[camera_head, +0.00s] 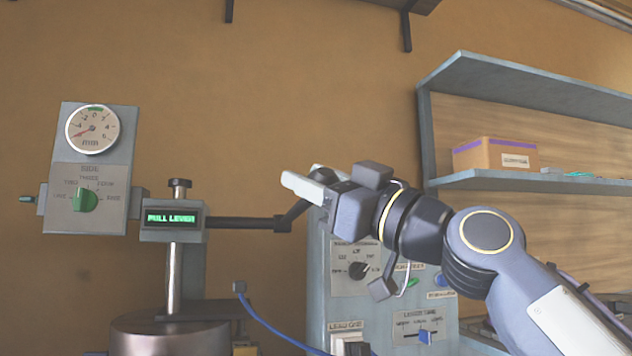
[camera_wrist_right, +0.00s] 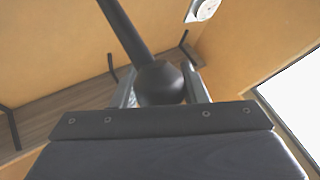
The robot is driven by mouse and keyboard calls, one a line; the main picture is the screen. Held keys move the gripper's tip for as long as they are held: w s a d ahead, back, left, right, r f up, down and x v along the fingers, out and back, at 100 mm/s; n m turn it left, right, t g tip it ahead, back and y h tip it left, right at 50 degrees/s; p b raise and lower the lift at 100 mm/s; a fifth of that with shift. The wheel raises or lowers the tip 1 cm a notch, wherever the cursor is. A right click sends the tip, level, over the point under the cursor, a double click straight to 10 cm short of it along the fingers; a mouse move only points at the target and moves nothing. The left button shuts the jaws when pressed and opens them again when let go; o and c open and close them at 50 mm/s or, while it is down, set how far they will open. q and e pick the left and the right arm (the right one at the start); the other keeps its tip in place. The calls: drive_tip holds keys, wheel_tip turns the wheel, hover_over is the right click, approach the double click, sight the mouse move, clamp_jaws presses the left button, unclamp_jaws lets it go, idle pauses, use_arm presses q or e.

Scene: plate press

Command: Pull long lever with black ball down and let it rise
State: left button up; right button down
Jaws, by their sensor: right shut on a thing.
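The long dark lever (camera_head: 245,223) runs right from the press head, then bends up toward my right gripper (camera_head: 305,180). Its black ball (camera_wrist_right: 160,83) shows in the right wrist view between the two fingers of my right gripper (camera_wrist_right: 160,88), which is shut on it. The lever's rod (camera_wrist_right: 124,27) also shows there, rising up and left from the ball. In the head view the ball is mostly hidden by the fingers. The press head carries a small screen (camera_head: 172,218) with green letters reading PULL LEVER. My left gripper is not in view.
A dial gauge (camera_head: 93,129) and a green knob (camera_head: 85,200) sit on a grey panel at the left. A grey control box (camera_head: 340,300) with knobs and a slider stands below my right arm. A shelf with a cardboard box (camera_head: 495,155) is at the right.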

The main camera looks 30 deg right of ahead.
drive_tip(key=shift+s+a+r, duration=0.1)
drive_tip(key=shift+s+r, duration=0.05)
drive_tip(key=shift+s, duration=0.05)
drive_tip(key=c, duration=1.3)
unclamp_jaws()
drive_tip(key=shift+o, duration=1.4)
drive_tip(key=shift+s+a+y, duration=0.1)
drive_tip(key=shift+y, duration=0.2)
drive_tip(key=shift+o, duration=0.7)
drive_tip(key=shift+s+d+f, duration=0.1)
drive_tip(key=shift+d+f, duration=0.1)
drive_tip(key=shift+f, duration=0.05)
drive_tip(key=b+v, duration=0.1)
drive_tip(key=v, duration=0.6)
drive_tip(key=shift+s, duration=0.2)
drive_tip(key=shift+r, duration=0.1)
